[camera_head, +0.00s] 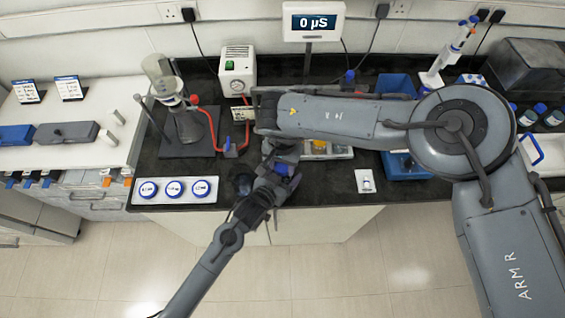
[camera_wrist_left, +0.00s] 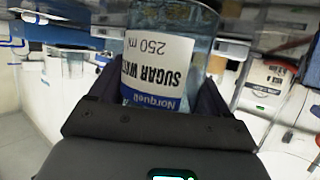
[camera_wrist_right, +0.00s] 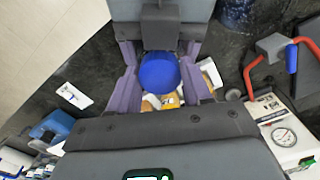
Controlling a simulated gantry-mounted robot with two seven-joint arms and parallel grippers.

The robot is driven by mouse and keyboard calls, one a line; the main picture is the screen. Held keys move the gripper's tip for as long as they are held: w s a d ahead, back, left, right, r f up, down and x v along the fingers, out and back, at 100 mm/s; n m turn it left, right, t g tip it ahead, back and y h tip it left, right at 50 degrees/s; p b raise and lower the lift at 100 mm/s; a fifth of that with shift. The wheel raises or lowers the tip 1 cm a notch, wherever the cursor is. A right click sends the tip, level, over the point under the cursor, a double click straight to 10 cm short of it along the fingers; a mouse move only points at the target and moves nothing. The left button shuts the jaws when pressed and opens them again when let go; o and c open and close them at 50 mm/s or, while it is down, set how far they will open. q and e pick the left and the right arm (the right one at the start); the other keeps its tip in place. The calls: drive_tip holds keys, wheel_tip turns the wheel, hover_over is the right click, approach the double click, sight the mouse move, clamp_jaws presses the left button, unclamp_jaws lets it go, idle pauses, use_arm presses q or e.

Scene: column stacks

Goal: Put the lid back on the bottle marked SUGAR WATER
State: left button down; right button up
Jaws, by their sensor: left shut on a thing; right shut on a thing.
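The bottle marked SUGAR WATER (camera_wrist_left: 160,68) is clear, with a white and blue label that reads upside down in the left wrist view. My left gripper (camera_wrist_left: 155,100) is shut around its sides. Its mouth is not seen there. A round blue lid (camera_wrist_right: 160,72) sits between the purple fingers of my right gripper (camera_wrist_right: 160,88), which is shut on it. In the head view, my right gripper (camera_head: 277,150) and left gripper (camera_head: 272,184) are close together near the bench's front edge, and blue shows between them (camera_head: 283,169). I cannot tell whether lid and bottle touch.
A white strip (camera_head: 160,200) with three blue-ringed white discs lies to the left. A flask stand (camera_head: 186,125) with red tubing and a gauge box (camera_head: 238,70) stand behind it. Blue trays (camera_head: 405,168) are to the right. A small white card (camera_head: 365,181) lies near the front edge.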

drive_tip(key=m, duration=0.6)
drive_tip(key=shift+m, duration=0.3)
drive_tip(key=o, duration=1.2)
drive_tip(key=shift+r, duration=0.1)
drive_tip(key=shift+r, duration=2.15)
drive_tip(key=shift+c, duration=0.5)
drive_tip(key=shift+r, duration=0.1)
